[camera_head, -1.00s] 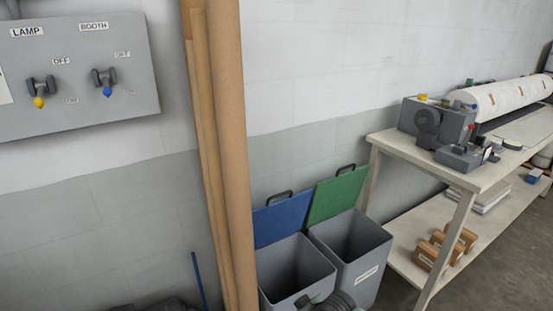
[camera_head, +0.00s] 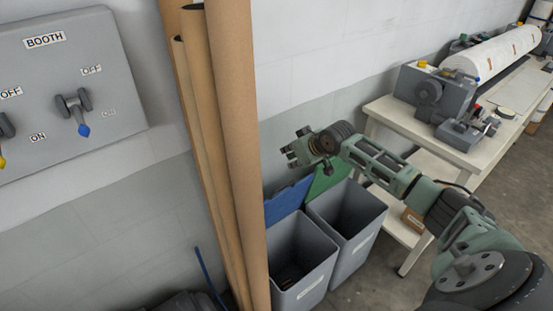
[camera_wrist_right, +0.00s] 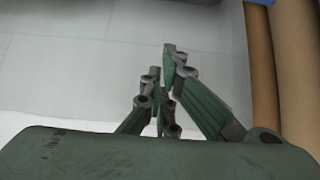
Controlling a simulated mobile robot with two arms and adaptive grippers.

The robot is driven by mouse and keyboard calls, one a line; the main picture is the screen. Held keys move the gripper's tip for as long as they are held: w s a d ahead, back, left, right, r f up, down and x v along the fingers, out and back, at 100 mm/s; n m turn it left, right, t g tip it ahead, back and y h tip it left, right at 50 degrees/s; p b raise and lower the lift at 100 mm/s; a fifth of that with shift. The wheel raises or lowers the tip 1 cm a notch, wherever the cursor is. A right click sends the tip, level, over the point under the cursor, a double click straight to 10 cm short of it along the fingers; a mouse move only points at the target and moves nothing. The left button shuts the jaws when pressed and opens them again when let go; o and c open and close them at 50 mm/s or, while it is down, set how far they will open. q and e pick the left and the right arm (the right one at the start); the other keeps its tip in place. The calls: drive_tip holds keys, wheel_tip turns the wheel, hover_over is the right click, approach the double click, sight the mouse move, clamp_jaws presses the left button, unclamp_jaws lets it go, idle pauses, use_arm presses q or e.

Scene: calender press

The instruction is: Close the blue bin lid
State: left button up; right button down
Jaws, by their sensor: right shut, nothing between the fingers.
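The blue bin lid (camera_head: 288,200) stands raised against the wall behind its grey bin (camera_head: 304,258), which is open at the top with something dark inside. The green lid (camera_head: 322,178) of the neighbouring bin is also raised, partly hidden by my right arm. My right gripper (camera_head: 292,152) is above and in front of the lids, fingers pointing left. In the right wrist view its fingers (camera_wrist_right: 166,95) are close together and empty, with the wall behind them. No left gripper shows.
Tall brown cardboard tubes (camera_head: 232,150) stand just left of the blue-lidded bin. A second grey bin (camera_head: 346,235) adjoins it on the right. A workbench (camera_head: 408,130) with a calender press (camera_head: 435,92) stands farther right. A switch panel (camera_head: 60,90) is on the left wall.

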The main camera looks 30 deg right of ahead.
drive_tip(key=x, duration=0.9)
drive_tip(key=s+p, duration=0.1)
drive_tip(key=s+f+p, duration=0.1)
drive_tip(key=s+p, duration=0.1)
drive_tip(key=s, duration=0.1)
drive_tip(key=shift+d+f, duration=0.15)
drive_tip(key=shift+f, duration=0.2)
drive_tip(key=shift+w+f, duration=0.1)
drive_tip(key=shift+f, duration=0.15)
